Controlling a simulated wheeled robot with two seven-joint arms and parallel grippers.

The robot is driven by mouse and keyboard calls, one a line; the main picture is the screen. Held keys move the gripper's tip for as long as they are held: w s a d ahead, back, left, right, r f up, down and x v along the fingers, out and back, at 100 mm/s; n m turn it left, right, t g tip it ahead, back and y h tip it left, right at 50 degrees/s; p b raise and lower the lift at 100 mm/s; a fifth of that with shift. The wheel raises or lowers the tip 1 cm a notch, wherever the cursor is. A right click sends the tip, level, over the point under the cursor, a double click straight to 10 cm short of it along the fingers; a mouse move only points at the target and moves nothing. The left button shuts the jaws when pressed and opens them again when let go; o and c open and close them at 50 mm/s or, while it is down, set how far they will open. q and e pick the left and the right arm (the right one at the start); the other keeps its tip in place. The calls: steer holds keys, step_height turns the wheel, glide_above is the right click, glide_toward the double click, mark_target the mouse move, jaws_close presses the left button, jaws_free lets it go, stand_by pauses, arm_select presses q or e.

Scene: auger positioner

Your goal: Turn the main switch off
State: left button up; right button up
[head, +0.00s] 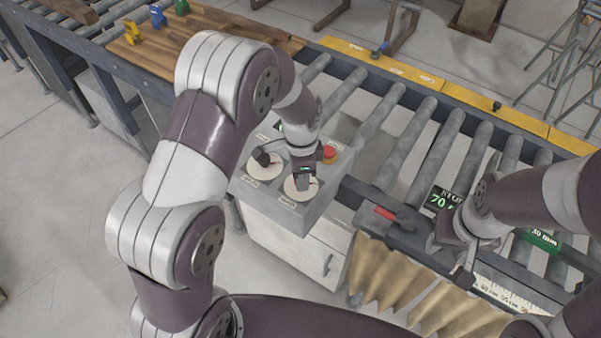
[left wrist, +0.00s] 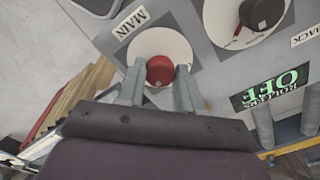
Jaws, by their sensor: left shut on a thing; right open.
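The main switch is a red knob (left wrist: 160,71) on a round white plate (left wrist: 150,44) beside the MAIN label (left wrist: 132,23) in the left wrist view. My left gripper (left wrist: 157,88) is shut on this knob, a finger on each side. In the head view my left gripper (head: 302,182) points down over the plate on the grey control box (head: 255,192) and hides the knob. The knob's pointer and setting cannot be made out. My right gripper (head: 455,258) is open and empty, low at the right by the conveyor's front edge.
A second dial with a black knob (head: 262,157) and a red button (head: 330,154) are close to my left gripper. A red handle (head: 385,213) lies left of my right gripper. Roller conveyor (head: 405,130) runs behind.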

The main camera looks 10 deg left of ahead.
stand_by(0.3)
arm_select(q)
steer(key=o, duration=1)
steer(key=shift+o, duration=0.2)
step_height(320, 180, up, 13)
steer(key=shift+f, duration=0.15)
